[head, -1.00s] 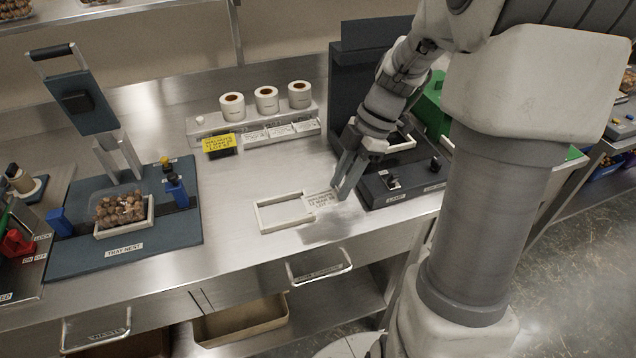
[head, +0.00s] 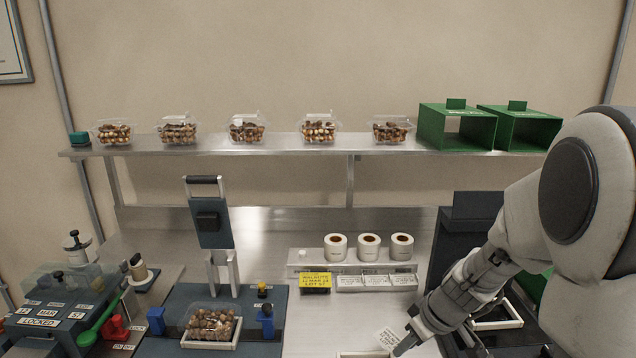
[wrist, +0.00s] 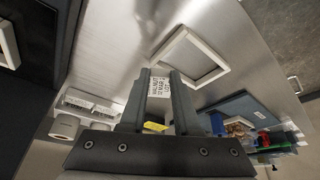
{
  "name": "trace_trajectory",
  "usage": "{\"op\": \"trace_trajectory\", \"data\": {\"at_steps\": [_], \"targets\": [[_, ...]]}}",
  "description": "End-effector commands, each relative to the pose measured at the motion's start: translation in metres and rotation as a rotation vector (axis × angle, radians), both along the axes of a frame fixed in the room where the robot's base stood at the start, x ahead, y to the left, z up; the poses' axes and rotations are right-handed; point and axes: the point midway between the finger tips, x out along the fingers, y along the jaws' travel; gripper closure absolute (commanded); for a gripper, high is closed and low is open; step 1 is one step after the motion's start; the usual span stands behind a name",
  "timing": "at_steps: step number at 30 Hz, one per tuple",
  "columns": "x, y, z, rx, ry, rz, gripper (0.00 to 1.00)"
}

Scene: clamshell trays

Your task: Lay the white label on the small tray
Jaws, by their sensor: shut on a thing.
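My gripper (head: 406,343) is shut on the white label (head: 390,337), low at the bottom of the head view. In the wrist view the printed label (wrist: 158,88) shows between my two fingers (wrist: 160,80), and it looks tilted. The small clear tray (head: 212,325) full of brown nuts sits in a pale holder on the blue tray nest (head: 160,345), well left of my gripper. In the wrist view the tray (wrist: 238,128) is small and partly cut by other things.
A white empty frame (wrist: 222,72) lies on the steel bench close to my gripper. Label rolls (head: 369,247) and a yellow sign (head: 316,281) stand behind. A blue press with a handle (head: 212,222) rises behind the tray. Several filled trays and green boxes (head: 457,128) are on the shelf.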

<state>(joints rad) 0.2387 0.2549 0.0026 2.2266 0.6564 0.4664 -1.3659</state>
Motion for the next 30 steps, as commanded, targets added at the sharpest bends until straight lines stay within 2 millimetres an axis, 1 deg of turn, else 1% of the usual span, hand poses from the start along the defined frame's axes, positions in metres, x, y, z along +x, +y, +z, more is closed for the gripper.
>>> {"op": "trace_trajectory", "data": {"at_steps": [1,6,15,22,30], "targets": [[0.004,0.005,0.000,-0.001,0.001,-0.049,1.00],[0.016,0.016,-0.003,-0.003,-0.002,-0.222,1.00],[0.031,0.032,-0.004,-0.003,-0.002,-0.446,1.00],[0.036,0.038,-0.004,-0.001,-0.001,-0.544,1.00],[0.037,0.038,-0.004,0.000,0.000,-0.567,1.00]]}}
